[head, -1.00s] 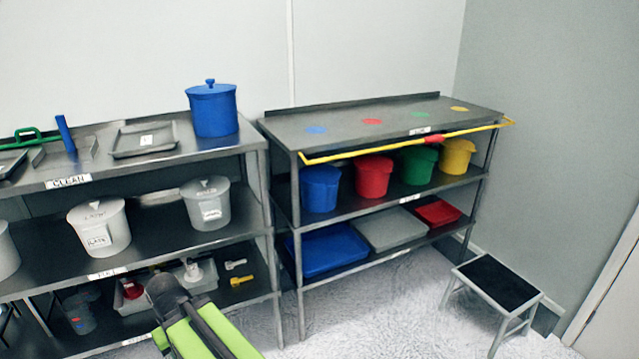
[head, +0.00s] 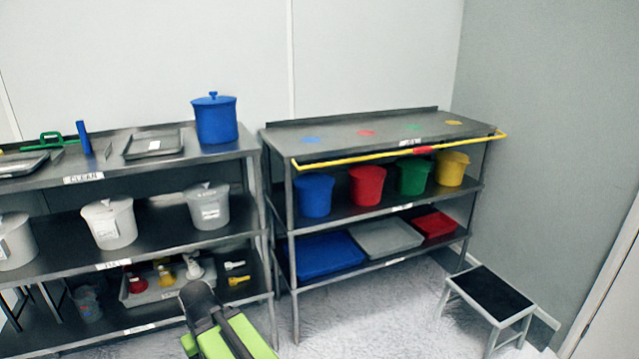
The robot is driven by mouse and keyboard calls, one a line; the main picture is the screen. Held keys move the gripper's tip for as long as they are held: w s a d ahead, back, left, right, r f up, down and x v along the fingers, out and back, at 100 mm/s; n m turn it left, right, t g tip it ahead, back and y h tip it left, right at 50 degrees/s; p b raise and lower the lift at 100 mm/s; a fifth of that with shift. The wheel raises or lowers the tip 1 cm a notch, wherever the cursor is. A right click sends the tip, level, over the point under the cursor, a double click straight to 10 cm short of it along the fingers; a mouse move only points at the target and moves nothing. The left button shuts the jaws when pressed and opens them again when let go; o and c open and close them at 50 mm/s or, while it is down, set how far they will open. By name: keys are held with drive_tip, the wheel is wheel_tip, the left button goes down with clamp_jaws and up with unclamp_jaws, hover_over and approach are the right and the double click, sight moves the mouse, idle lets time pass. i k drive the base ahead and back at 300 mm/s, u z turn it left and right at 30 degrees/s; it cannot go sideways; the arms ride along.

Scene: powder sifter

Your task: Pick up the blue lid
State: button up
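The blue lid (head: 213,99) has a small knob on top and sits on a blue tub (head: 216,124). The tub stands upright at the right end of the top shelf of the left rack, in the head view. My arm, green and black, shows at the bottom of the view, well below and in front of the tub. I cannot make out the gripper's fingers, so whether it is open or shut does not show.
The left rack (head: 106,184) also holds a grey tray (head: 153,144), a blue upright piece (head: 83,137) and white tubs (head: 110,221). The right rack (head: 385,137) has a yellow bar (head: 350,159) across its front and coloured buckets. A step stool (head: 490,292) stands on the floor at right.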

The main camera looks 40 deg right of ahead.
sight(318, 182)
drive_tip(key=i, duration=0.85)
